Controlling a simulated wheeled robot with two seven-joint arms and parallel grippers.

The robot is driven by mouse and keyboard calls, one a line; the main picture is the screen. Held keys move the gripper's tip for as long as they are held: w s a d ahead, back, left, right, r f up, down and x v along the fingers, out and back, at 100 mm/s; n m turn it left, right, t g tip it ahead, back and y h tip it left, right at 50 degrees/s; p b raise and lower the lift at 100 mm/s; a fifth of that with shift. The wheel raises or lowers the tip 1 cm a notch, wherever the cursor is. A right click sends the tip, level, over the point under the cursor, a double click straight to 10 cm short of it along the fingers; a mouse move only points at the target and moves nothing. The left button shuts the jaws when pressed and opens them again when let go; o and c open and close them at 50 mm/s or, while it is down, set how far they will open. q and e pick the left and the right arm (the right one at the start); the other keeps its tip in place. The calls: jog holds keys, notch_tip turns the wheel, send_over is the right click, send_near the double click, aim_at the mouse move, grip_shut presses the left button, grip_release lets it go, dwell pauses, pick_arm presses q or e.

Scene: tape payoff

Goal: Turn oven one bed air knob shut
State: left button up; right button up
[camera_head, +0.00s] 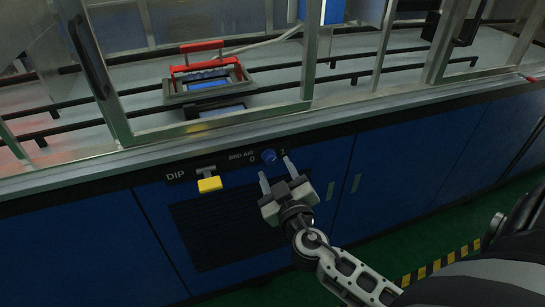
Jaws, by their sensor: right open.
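The bed air knob (269,154) is a small round blue knob on the dark front panel, under the label "BED AIR", with a "0" to its left and a "1" to its right. My right gripper (276,168) is just in front of and below the knob. Its two pale fingers are spread apart, one on the lower left of the knob and one on its right. I cannot tell whether either finger touches the knob. The knob's pointer is too small to read. My left gripper is not in view.
A yellow handle (209,184) marked "DIP" sticks out left of the knob. A dark vent grille (225,228) lies below. Above is a metal-framed enclosure with a frame with a red handle (205,66) inside. Blue cabinet doors (400,160) stand to the right.

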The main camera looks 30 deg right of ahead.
aim_at(271, 161)
jog(key=shift+x, duration=1.7)
jog(key=c, duration=1)
